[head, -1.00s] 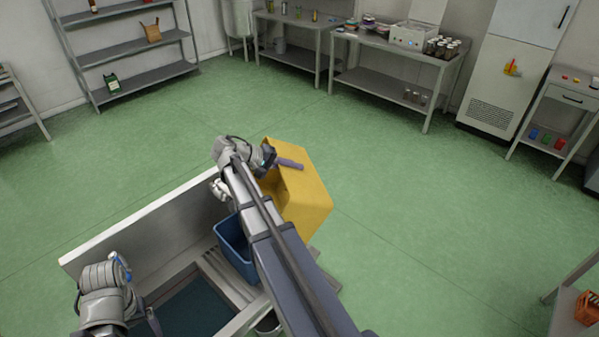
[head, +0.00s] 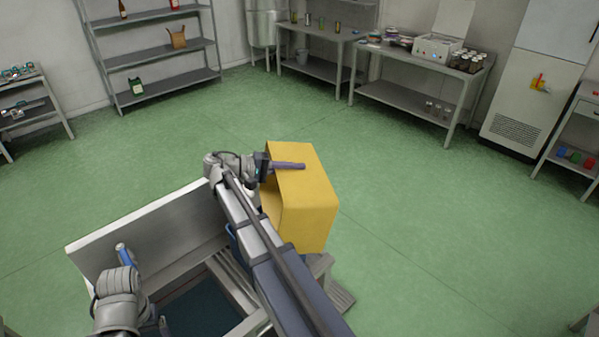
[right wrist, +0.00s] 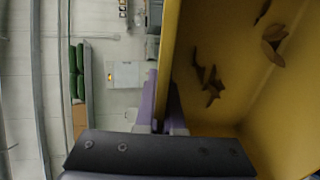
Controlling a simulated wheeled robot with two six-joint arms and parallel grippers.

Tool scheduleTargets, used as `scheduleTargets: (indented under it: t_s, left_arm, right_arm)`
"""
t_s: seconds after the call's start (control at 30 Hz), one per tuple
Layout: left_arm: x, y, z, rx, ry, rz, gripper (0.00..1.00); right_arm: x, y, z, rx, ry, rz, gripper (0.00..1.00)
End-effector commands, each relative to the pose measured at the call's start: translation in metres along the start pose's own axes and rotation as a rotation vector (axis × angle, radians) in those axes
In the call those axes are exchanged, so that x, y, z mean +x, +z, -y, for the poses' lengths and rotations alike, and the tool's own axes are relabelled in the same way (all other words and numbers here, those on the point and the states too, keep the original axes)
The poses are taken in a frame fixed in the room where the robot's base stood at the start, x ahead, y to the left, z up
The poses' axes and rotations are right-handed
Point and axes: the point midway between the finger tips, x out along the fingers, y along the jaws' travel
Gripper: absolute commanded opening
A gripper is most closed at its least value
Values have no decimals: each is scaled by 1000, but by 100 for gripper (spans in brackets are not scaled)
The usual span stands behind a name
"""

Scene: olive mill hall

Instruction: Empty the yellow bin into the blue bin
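The yellow bin (head: 313,205) is in the middle of the head view, tipped over, its outer walls toward me and its mouth toward the left. My right gripper (head: 288,165) is shut on its wall; in the right wrist view the purple fingers (right wrist: 162,105) straddle the rim. Brown leaf-like scraps (right wrist: 207,82) show inside the yellow bin (right wrist: 222,30).
A slatted wooden stand (head: 335,292) shows beneath the yellow bin. Shelving (head: 150,80) and worktables (head: 410,97) line the back wall, with a white cabinet (head: 530,90) at right. The green floor (head: 430,210) between is clear.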

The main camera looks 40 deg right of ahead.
Motion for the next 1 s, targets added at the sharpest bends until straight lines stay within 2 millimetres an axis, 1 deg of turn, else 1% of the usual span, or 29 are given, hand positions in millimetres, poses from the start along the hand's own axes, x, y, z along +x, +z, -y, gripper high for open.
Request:
scheduleTargets:
  t_s: [0.03,0.8,1.0]
  left_arm:
    - [7,0,-1,0,0,0,86]
    - [58,-3,-6,-3,0,0,86]
    - [68,-4,-6,-3,0,0,86]
  right_arm:
    - [-2,-1,5,0,13,-1,0]
    - [-37,0,22,2,202,-2,0]
    - [-50,-1,21,2,264,-1,0]
